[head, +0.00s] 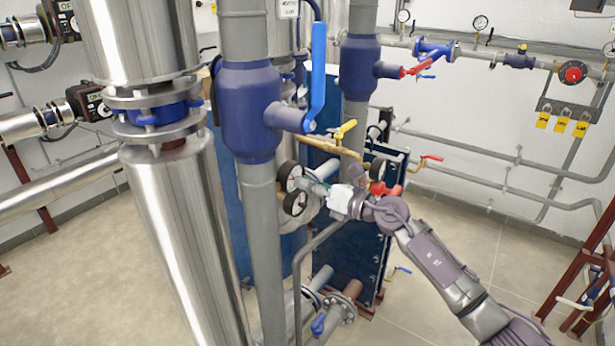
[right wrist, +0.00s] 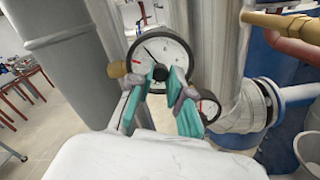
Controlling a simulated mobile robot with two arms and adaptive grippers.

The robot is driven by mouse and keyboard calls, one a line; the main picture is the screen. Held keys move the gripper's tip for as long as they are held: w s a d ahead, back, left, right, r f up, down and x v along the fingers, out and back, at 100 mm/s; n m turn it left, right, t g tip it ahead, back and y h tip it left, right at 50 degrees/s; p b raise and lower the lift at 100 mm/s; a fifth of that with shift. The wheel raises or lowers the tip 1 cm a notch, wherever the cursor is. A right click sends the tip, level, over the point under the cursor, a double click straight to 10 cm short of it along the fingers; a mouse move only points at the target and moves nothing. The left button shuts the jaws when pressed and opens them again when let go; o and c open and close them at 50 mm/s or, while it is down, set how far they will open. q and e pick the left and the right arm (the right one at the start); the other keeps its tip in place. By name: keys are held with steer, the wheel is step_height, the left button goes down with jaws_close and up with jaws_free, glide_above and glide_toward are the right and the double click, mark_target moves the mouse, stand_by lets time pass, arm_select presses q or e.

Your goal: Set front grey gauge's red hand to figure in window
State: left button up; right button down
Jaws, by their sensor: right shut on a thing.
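A round gauge with a white face and a dark rim (right wrist: 172,48) fills the upper middle of the right wrist view. In the head view this gauge (head: 291,174) shows nearly edge-on. My right gripper (right wrist: 162,78) is at the lower part of its face, its teal fingers shut on a small dark knob (right wrist: 160,73). It also shows in the head view (head: 318,188). My left gripper is not in view.
A second, smaller gauge (right wrist: 209,107) with a red mark is just below right of the fingers. A grey pipe (head: 262,230) stands left of the gauges. A yellow-handled valve (head: 345,129) and blue plate stack (head: 350,245) are close by.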

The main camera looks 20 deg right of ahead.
steer(key=shift+m+p, duration=2.6)
steer(key=shift+m, duration=0.8)
steer(key=c, duration=1.1)
jaws_free()
steer(key=shift+d, duration=0.1)
steer(key=shift+s, duration=0.1)
steer(key=v, duration=1.2)
